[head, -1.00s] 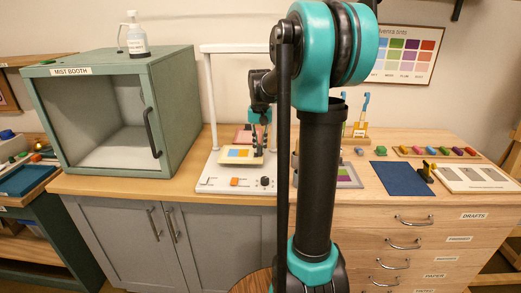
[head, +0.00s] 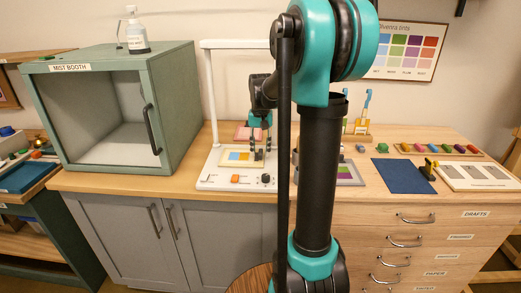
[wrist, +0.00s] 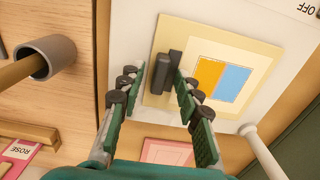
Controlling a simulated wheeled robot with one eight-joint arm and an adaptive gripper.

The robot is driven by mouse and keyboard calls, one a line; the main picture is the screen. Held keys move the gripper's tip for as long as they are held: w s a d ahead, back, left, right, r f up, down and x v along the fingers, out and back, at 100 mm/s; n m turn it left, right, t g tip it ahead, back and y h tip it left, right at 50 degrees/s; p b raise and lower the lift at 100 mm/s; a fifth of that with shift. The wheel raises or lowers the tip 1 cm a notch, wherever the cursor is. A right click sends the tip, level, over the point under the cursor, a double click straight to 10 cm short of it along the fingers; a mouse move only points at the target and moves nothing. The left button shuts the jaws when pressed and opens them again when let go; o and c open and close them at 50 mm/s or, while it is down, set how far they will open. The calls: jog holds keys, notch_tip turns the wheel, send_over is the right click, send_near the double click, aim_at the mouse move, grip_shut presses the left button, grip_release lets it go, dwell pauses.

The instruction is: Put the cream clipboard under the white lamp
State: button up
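The cream clipboard (head: 225,161), with an orange and blue card and a dark clip, lies flat on the base of the white lamp (head: 208,183), under its top bar. In the wrist view the clipboard (wrist: 263,62) shows whole, with its black clip (wrist: 161,76) facing my fingers. My gripper (head: 259,158) is just above the clipboard's right end. In the wrist view my gripper (wrist: 158,88) has its fingers apart on either side of the clip, with a gap visible at the left finger. My arm hides part of the lamp's top bar.
A pink board (head: 243,132) lies behind the lamp base, and a grey one with purple (head: 346,173) lies to the right, partly behind my arm. The mist booth (head: 110,110) stands left. A blue mat (head: 403,177) and crayon tray (head: 438,150) are farther right.

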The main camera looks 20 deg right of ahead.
notch_tip(320, 180, up, 12)
dwell(0.5)
